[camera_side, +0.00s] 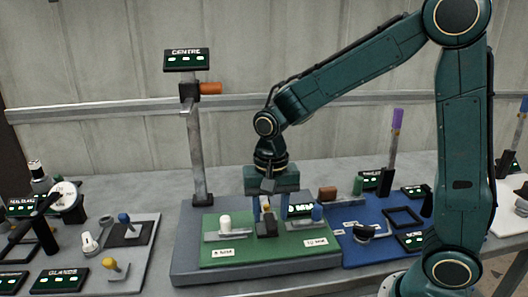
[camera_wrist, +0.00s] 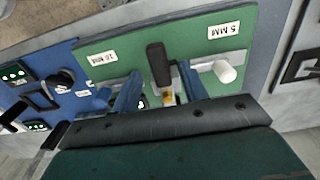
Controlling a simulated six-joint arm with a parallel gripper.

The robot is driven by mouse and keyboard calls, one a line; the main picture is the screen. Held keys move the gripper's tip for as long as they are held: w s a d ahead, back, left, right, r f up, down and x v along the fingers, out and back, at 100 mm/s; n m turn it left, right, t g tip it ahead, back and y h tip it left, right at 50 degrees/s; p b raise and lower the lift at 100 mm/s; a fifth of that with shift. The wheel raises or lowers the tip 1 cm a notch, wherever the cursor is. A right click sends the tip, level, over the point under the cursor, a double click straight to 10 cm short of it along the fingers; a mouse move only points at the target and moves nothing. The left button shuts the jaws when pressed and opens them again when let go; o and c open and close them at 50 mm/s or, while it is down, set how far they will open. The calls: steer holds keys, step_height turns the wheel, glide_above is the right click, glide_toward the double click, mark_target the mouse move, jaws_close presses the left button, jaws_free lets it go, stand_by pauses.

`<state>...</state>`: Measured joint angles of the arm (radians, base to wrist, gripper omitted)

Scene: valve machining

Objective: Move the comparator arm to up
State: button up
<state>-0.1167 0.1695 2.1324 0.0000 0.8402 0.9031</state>
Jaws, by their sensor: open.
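A post (camera_side: 196,150) with a black block and an orange handle (camera_side: 210,88) stands at the back left of the grey base. A dial gauge (camera_side: 66,196) with a black arm is at far left. No label names the comparator arm, so I cannot tell which part it is. My gripper (camera_side: 270,210) points down over the green plate (camera_side: 222,252), its blue fingers apart. A black handle (camera_side: 267,224) stands between the fingers. In the wrist view the black handle (camera_wrist: 158,64) lies between the open fingers; I cannot tell whether they touch it.
A white cylinder (camera_side: 225,223) by the 5 mm label and a blue knob (camera_side: 317,212) by the 10 mm label flank my gripper. A blue plate (camera_side: 360,253) with several fittings lies right. A glands board (camera_side: 140,225) with knobs lies left. The air above is free.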

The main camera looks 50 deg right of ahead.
mark_target(268, 214)
steer(key=shift+f, duration=0.9)
jaws_close()
steer(key=shift+w+r, duration=0.1)
steer(key=shift+r, duration=0.1)
steer(key=shift+w+d+r+g+y, duration=0.15)
steer(key=shift+d+r+g+y, duration=0.05)
steer(key=shift+r+g+y, duration=0.3)
steer(key=shift+w+d+r+g+y, duration=0.2)
steer(key=shift+r+g+y, duration=0.15)
steer(key=shift+r, duration=0.2)
steer(key=shift+w+d+r+g+y, duration=0.15)
steer(key=shift+d+r+g+y, duration=0.05)
steer(key=shift+r+g+y, duration=0.3)
steer(key=shift+w+d+r+g+y, duration=0.3)
steer(key=shift+r+g+y, duration=0.1)
steer(key=shift+r, duration=0.1)
steer(key=shift+w+d+r+g+y, duration=0.25)
steer(key=shift+r+g+y, duration=0.1)
steer(key=shift+r, duration=0.25)
